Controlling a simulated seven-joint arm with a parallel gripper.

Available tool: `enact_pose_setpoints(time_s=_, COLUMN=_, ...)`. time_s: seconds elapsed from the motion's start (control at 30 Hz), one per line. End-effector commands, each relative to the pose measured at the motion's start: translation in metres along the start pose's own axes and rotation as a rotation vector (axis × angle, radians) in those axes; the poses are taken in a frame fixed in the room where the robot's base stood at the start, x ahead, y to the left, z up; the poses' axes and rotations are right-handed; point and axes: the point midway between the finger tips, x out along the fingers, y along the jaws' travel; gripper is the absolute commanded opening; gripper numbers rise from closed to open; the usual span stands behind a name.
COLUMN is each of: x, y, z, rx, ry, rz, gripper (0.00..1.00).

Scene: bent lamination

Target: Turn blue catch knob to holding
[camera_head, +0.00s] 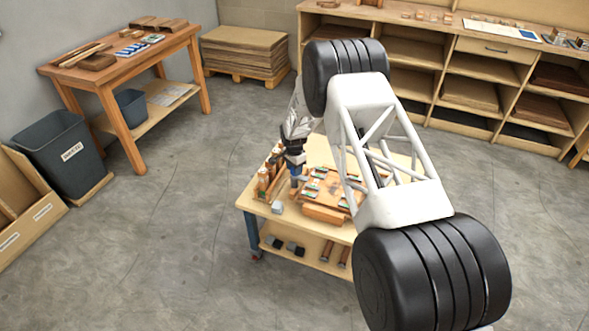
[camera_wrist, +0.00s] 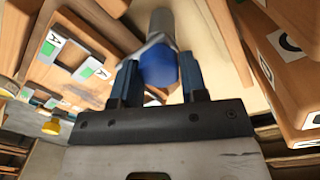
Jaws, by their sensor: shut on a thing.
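The blue catch knob (camera_wrist: 158,68) shows in the wrist view as a rounded blue piece in front of a grey cylinder. My gripper (camera_wrist: 157,80) has its two blue-grey fingers on either side of the knob and is shut on it. In the head view my gripper (camera_head: 295,168) reaches down to the left part of the workbench (camera_head: 256,204), beside the wooden fixture. The knob cannot be made out clearly in the head view. Which setting the knob points to cannot be read.
Wooden blocks with lettered labels (camera_wrist: 290,45) stand close on the right in the wrist view, and a wooden frame with green-and-white tags (camera_wrist: 90,68) is on the left. A small grey block (camera_head: 278,207) lies near the bench's front edge. Open floor surrounds the bench.

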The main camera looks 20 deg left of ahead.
Motion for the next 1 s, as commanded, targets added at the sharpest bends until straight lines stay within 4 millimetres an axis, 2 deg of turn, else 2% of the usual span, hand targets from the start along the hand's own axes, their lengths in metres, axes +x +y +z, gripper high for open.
enact_pose_setpoints(time_s=0.23, x=0.000, y=0.001, z=-0.001, rx=0.000, ry=0.000, rz=0.001, gripper=0.16)
enact_pose_setpoints(time_s=0.27, x=0.000, y=0.001, z=-0.001, rx=0.000, ry=0.000, rz=0.001, gripper=0.43)
enact_pose_setpoints(time_s=0.4, x=0.000, y=0.000, z=0.000, rx=-0.001, ry=0.000, rz=0.000, gripper=0.64)
enact_pose_setpoints(time_s=0.77, x=-0.002, y=0.000, z=0.000, rx=-0.001, ry=0.000, rz=0.000, gripper=0.65)
enact_pose_setpoints(time_s=1.0, x=-0.018, y=0.000, z=0.000, rx=-0.001, ry=0.001, rz=-0.002, gripper=0.65)
